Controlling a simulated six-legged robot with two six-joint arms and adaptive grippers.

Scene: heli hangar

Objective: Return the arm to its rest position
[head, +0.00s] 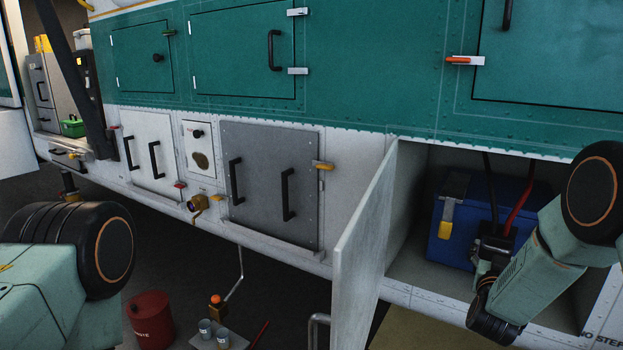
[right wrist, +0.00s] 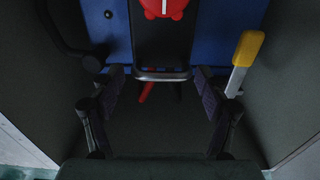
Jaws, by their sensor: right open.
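My right arm comes in from the right, and its gripper (head: 488,262) is in the open bay in front of a blue box (head: 472,205). In the right wrist view the two fingers (right wrist: 158,92) are spread. A black connector (right wrist: 162,42) with a grey bar lies on the blue box beyond them, with a gap visible on each side. Red and black cables (head: 521,203) run up from the connector in the head view. My left arm shows at the lower left; its gripper is out of view.
The bay's pale door (head: 364,240) stands open just left of the bay. A yellow-handled latch (head: 447,220) is on the box's left side. Bay walls are close on both sides. A red can (head: 151,318) and grey cups (head: 206,328) are below, left of the door.

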